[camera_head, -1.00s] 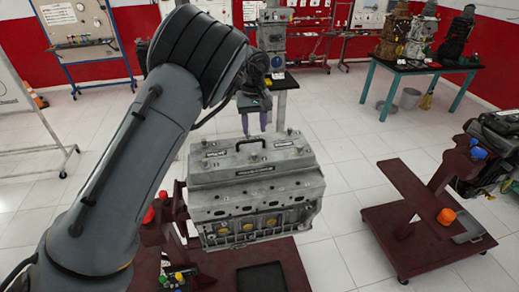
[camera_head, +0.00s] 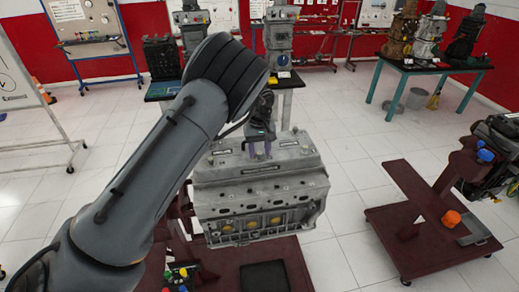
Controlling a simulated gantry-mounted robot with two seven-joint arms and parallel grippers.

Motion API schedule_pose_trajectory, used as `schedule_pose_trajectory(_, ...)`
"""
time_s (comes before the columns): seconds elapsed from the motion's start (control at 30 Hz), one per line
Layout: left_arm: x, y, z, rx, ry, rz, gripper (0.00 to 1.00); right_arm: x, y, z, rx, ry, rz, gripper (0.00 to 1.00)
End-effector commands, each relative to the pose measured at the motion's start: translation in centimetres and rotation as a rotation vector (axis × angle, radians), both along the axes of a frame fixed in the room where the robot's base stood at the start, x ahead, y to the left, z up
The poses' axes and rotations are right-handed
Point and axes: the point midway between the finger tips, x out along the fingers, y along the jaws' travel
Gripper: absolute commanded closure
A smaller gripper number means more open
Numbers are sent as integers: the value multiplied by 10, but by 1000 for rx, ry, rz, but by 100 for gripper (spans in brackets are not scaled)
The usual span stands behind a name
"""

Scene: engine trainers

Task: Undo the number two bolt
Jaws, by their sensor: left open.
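A grey engine block (camera_head: 262,192) with a flat top cover stands on a dark red stand in the middle. Small bolts show on the cover's edges, such as one at the back right (camera_head: 294,130); I cannot tell which is number two. My right gripper is out of view.
The dark red stand base (camera_head: 225,258) carries a black tray (camera_head: 264,277) and small coloured caps (camera_head: 181,274). A dark red trolley (camera_head: 395,232) with an orange cap (camera_head: 451,218) is at right. A green-legged table (camera_head: 430,67) with engines stands behind. White floor lies between.

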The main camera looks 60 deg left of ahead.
Motion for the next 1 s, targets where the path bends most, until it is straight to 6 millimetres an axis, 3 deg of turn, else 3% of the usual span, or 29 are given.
schedule_pose_trajectory(0.13, 0, 0, 0, 0, 0, 0, 54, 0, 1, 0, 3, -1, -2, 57)
schedule_pose_trajectory(0.43, 0, 0, 0, 0, 0, 1, 100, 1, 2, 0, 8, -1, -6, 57)
schedule_pose_trajectory(0.77, 0, 0, 1, 0, 1, 24, 100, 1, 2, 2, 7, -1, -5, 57)
schedule_pose_trajectory(1.0, 0, 0, 1, 1, 3, 136, 100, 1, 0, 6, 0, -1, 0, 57)
